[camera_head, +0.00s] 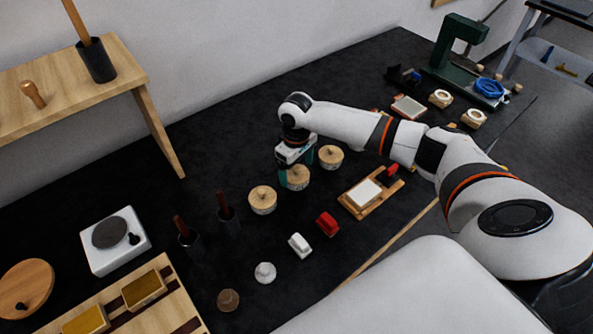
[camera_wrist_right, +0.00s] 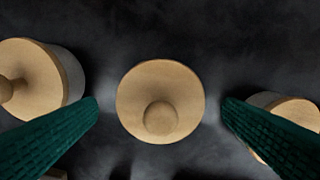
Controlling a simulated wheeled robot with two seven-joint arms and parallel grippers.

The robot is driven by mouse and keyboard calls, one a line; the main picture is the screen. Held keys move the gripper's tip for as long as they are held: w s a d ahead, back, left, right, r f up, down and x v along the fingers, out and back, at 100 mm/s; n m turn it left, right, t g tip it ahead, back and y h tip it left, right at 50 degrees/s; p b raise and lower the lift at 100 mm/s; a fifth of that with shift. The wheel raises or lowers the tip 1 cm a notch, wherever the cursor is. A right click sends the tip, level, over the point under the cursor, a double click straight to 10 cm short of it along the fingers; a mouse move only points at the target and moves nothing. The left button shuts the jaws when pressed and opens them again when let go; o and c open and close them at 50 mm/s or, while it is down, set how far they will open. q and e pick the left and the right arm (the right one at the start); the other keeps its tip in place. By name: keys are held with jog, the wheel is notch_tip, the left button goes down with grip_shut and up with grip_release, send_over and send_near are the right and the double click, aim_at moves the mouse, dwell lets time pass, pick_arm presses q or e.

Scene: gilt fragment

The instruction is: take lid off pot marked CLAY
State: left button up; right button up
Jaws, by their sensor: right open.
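Three small round pots with pale wooden knobbed lids stand in a slanting row on the black bench: a near-left pot (camera_head: 262,201), a middle pot (camera_head: 297,180) and a far-right pot (camera_head: 331,158). I cannot read the word CLAY on any of them. My right gripper (camera_head: 296,164) is over the middle pot, pointing down. In the right wrist view the middle pot's lid (camera_wrist_right: 160,90) lies between the two open green fingers (camera_wrist_right: 160,103), with a gap on both sides. The neighbouring pots (camera_wrist_right: 42,80) show partly behind the fingers. My left gripper is not in view.
A red block (camera_head: 327,224), a white block (camera_head: 300,245) and a wooden tray with a white pad (camera_head: 363,194) lie in front of the pots. Two dark holders (camera_head: 228,220) stand left of them. A wooden shelf (camera_head: 70,85) is at the back left.

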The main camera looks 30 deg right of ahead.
jog(key=shift+f, duration=0.4)
jog(key=shift+c, duration=0.5)
jog(key=c, duration=1)
jog(key=shift+o, duration=0.2)
jog(key=shift+r, duration=0.1)
